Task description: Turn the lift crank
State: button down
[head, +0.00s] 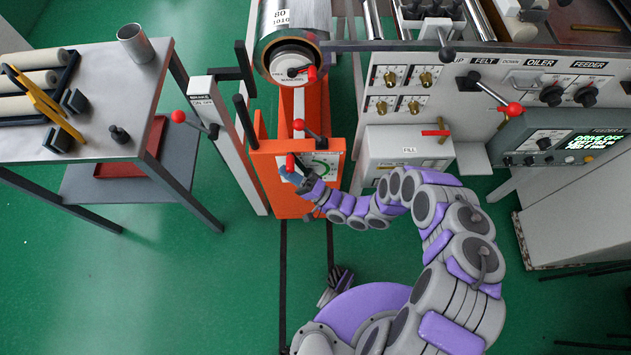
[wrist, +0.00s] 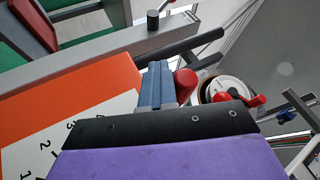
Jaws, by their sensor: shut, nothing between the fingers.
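An orange lift stand (head: 270,175) is at the centre of the head view, with a white dial plate (head: 322,168) on its front panel. A red handle (head: 291,163), which looks like the crank's grip, stands at the plate's left side. My gripper (head: 290,176) is right by this handle, its blue fingers shut with nothing between them. In the wrist view the blue fingers (wrist: 160,88) are close beside the red handle (wrist: 186,84). I cannot tell whether they touch. The numbered dial plate (wrist: 75,135) is partly hidden by my wrist, and the crank arm is not clearly visible.
A red-knobbed lever (head: 299,125) rises just above the panel. A foil roll (head: 295,20) with a red-handled hub is behind it. A post with a red-knobbed lever (head: 180,117) stands left. The grey machine (head: 410,148) is close on the right. Green floor is open at lower left.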

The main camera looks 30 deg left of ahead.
jog(key=shift+w+r, duration=0.15)
jog(key=shift+r, duration=0.15)
jog(key=w+d+f, duration=0.1)
jog(key=d+f, duration=0.1)
jog(key=d, duration=1.4)
jog(key=shift+w+d+f, duration=0.25)
jog(key=shift+w+f, duration=0.15)
